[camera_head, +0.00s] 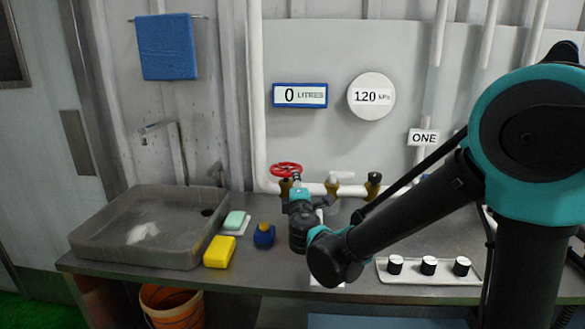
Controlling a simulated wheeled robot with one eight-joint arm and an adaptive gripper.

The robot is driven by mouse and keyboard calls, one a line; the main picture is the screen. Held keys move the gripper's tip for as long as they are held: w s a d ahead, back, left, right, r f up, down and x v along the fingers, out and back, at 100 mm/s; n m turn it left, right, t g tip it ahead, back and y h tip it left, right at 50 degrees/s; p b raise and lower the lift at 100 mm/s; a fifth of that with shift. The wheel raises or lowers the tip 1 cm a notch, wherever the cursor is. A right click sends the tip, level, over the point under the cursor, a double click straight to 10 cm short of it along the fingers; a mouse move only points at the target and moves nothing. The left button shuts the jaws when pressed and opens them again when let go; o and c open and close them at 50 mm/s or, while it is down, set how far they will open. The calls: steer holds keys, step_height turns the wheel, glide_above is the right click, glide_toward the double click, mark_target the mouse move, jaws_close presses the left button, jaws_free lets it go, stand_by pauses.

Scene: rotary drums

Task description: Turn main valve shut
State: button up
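A red handwheel valve (287,169) sits on the white pipe along the back wall, above the counter. A brass fitting (285,188) shows below it. My gripper (302,200) is just in front of and below the red wheel, at the end of my dark arm. It overlaps the valve's lower right side in this view; I cannot tell whether they touch. The fingers are too small and dark to tell whether they are open or shut.
A white-handled valve (334,178) and another brass fitting (373,185) stand to the right on the pipe. A sink (152,222), yellow sponge (220,251) and blue bottle (264,236) are left. Several black knobs (428,265) are right. Displays read 0 litres (300,95) and 120 kPa (371,97).

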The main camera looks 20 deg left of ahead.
mark_target(293, 165)
steer(key=x, duration=1.3)
steer(key=shift+w, duration=0.3)
steer(key=shift+c, duration=0.3)
jaws_close()
